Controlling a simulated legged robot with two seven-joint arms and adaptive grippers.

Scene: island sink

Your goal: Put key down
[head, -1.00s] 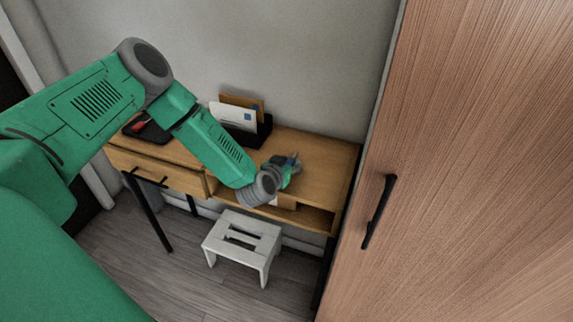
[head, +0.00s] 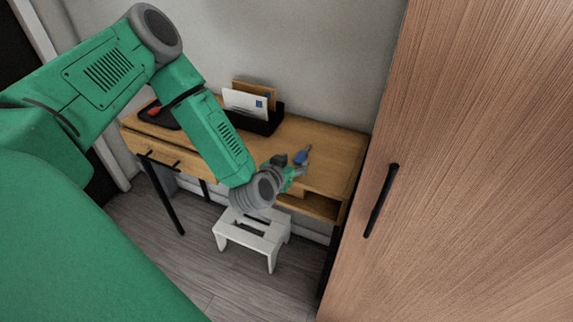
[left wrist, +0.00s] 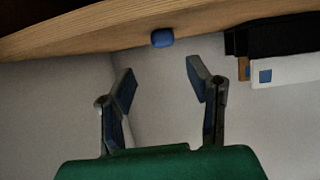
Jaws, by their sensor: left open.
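A small blue thing, apparently the key (head: 302,155), lies on the wooden desk (head: 335,158) near its right end. In the left wrist view the blue key (left wrist: 162,38) shows at the desk's edge, ahead of the fingertips and apart from them. Only its blue part is clear. My left gripper (left wrist: 161,80) is open with nothing between its fingers. In the head view my left gripper (head: 290,168) is at the desk's front edge, just short of the key. My right gripper is not in view.
A black letter holder with white envelopes (head: 246,103) stands at the back of the desk. A dark tray with a red item (head: 155,112) is at the left. A white stool (head: 252,236) stands below. A tall wooden cabinet door (head: 475,170) is on the right.

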